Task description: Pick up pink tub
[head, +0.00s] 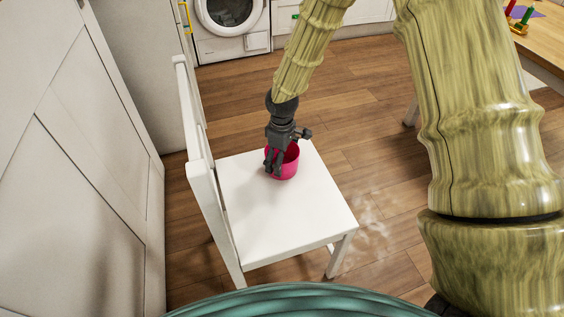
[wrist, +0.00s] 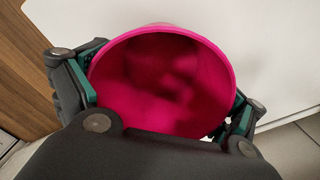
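The pink tub (head: 286,165) stands upright at the far part of the white chair seat (head: 270,215), with its open top up. In the wrist view the tub (wrist: 160,75) fills the middle and I look into its empty-looking inside. My gripper (head: 273,168) is down at the tub, covering its left part in the head view. In the wrist view, my gripper's (wrist: 163,103) fingers are spread wide, one at the tub's left side and one at its right, both close against it. I cannot tell whether they press on it. The tub's underside is hidden.
The chair's backrest (head: 198,165) rises left of the seat, near a white panelled door (head: 75,160). A washing machine (head: 230,20) stands at the back. A wooden table (head: 540,40) with small items is at the upper right. Wooden floor (head: 360,110) lies clear between.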

